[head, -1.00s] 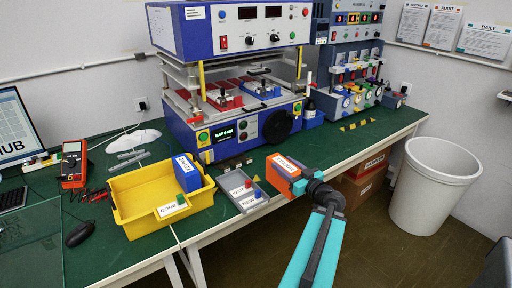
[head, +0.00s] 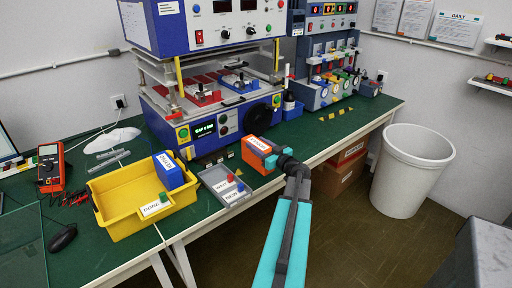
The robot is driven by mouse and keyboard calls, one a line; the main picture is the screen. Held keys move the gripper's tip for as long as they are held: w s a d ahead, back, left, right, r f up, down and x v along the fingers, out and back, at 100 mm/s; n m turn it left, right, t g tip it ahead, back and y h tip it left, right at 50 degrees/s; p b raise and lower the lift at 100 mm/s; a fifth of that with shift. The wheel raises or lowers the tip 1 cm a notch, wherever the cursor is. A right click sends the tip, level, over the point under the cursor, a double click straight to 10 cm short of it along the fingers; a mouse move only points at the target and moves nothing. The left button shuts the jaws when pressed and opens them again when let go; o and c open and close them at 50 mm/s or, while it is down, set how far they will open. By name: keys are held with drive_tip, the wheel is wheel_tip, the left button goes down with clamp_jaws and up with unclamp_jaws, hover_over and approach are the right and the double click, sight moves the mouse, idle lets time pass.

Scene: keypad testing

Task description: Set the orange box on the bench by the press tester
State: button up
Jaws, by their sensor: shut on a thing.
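The orange box (head: 259,154) with a white label is at the front edge of the green bench (head: 340,130), just right of the grey tray. My gripper (head: 279,162) is at the box's right end and shut on it. The fingers are largely hidden, and I cannot tell whether the box touches the bench. The press tester (head: 205,75), a blue and white machine with red plates, stands behind the box.
A grey tray (head: 228,200) with a red and a blue piece lies left of the box. A yellow bin (head: 105,220) holds a blue box (head: 169,172) and a green piece. A white bin (head: 410,170) stands on the floor.

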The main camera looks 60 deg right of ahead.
sight(249, 136)
drive_tip(key=shift+w+d+f, duration=0.15)
drive_tip(key=shift+w+d, duration=1.2)
drive_tip(key=shift+w, duration=0.15)
drive_tip(key=shift+f+p, duration=0.5)
drive_tip(key=shift+f, duration=1.25)
drive_tip(key=shift+f, duration=0.1)
drive_tip(key=o, duration=1.6)
